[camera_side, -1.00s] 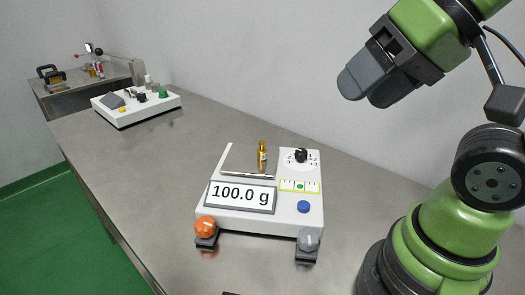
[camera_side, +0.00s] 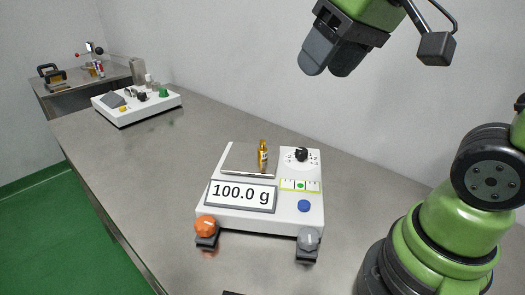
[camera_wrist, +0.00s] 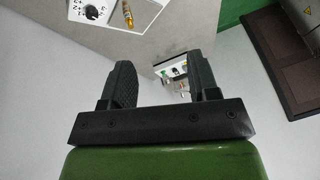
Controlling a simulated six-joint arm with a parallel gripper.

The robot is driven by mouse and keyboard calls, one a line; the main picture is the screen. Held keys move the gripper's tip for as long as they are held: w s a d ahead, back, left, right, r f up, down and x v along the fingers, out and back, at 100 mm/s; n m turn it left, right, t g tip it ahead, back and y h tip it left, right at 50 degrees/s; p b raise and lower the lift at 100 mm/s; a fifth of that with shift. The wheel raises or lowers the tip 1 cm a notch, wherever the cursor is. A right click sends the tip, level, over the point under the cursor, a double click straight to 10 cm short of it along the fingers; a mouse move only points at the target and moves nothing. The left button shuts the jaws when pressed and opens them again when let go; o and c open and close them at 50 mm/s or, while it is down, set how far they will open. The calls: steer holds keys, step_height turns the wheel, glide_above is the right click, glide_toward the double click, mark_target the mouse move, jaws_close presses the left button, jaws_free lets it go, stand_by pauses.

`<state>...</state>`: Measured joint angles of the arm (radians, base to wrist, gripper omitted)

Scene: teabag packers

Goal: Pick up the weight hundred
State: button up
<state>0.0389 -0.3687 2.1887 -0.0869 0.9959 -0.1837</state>
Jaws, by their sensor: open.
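The weight hundred (camera_side: 262,153) is a small brass piece with a knob top and a pale label. It stands upright on the metal pan (camera_side: 240,161) of a white scale (camera_side: 228,216), whose display (camera_side: 241,195) reads 100.0 g. My gripper (camera_side: 328,66) is high above and to the right of the scale, well apart from the weight. In the wrist view its two fingers (camera_wrist: 161,80) are spread with nothing between them.
The scale has a black dial (camera_side: 301,155), a blue button (camera_side: 303,206) and orange (camera_side: 205,226) and grey (camera_side: 308,238) knobs at its front. A second white device (camera_side: 136,105) stands farther back on the table. The tabletop (camera_side: 170,165) between them is clear.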

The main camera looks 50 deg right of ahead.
steer(key=w+d+f+n+g, duration=0.2)
steer(key=w+d+f, duration=0.1)
steer(key=w, duration=0.6)
steer(key=n+g+h, duration=0.1)
steer(key=n+g, duration=0.2)
glide_above(263, 140)
step_height(263, 140, down, 12)
steer(key=f, duration=0.4)
steer(key=shift+s+a+f, duration=0.1)
steer(key=shift+s+a, duration=0.15)
steer(key=shift+a, duration=0.05)
steer(key=f, duration=0.6)
steer(key=shift+w+d+f, duration=0.2)
jaws_close()
